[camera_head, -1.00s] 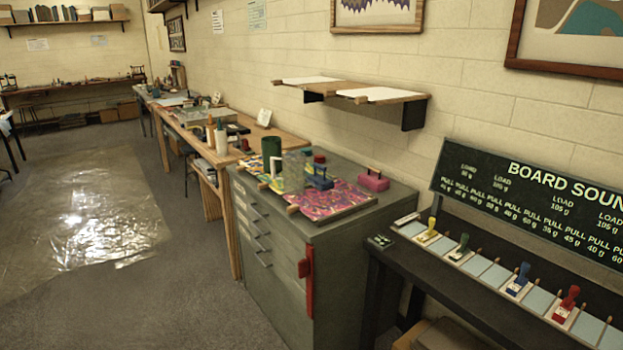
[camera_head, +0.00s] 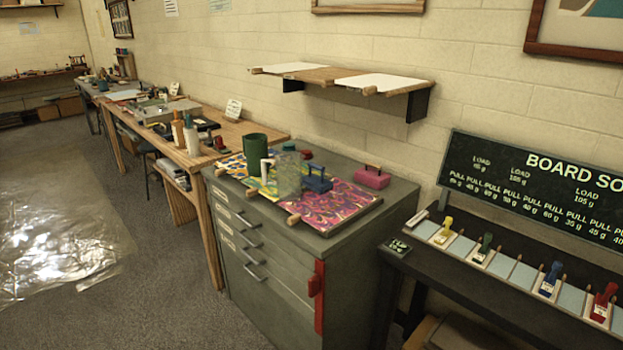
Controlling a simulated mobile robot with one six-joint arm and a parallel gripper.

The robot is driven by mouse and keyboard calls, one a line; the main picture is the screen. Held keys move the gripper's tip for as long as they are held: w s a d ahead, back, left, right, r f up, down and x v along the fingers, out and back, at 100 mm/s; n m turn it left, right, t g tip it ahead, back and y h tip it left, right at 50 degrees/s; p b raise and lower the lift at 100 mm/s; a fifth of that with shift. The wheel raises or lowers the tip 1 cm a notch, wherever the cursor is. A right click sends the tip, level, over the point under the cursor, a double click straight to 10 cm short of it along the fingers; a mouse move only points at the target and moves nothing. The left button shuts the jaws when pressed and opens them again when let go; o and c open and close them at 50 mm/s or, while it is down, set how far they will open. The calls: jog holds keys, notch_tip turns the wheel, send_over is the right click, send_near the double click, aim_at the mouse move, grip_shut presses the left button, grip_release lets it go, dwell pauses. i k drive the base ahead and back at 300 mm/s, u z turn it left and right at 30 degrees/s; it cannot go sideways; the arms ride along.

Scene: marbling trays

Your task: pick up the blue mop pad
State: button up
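A blue block with an arched handle (camera_head: 317,182), which looks like the blue mop pad, rests upright on top of the grey drawer cabinet (camera_head: 262,255). It sits at the back edge of a pink and purple marbled sheet (camera_head: 345,205). A clear container (camera_head: 288,174) stands just left of it, close or touching. A pink pad with a similar handle (camera_head: 371,177) stands to its right, apart from it. My gripper is not in view.
A green cylinder (camera_head: 255,150), a white mug-like thing (camera_head: 266,168) and a red-topped item (camera_head: 306,154) crowd the cabinet's left and back. A shelf (camera_head: 340,78) juts from the wall above. A dark bench (camera_head: 450,275) with coloured stamp-like tools stands right. Shiny plastic sheeting (camera_head: 50,220) covers floor at left.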

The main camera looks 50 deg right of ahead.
aim_at(314, 183)
jog(key=u, duration=0.05)
jog(key=i, duration=2.5)
jog(key=z, duration=0.95)
jog(key=k, duration=0.4)
jog(key=z, duration=0.55)
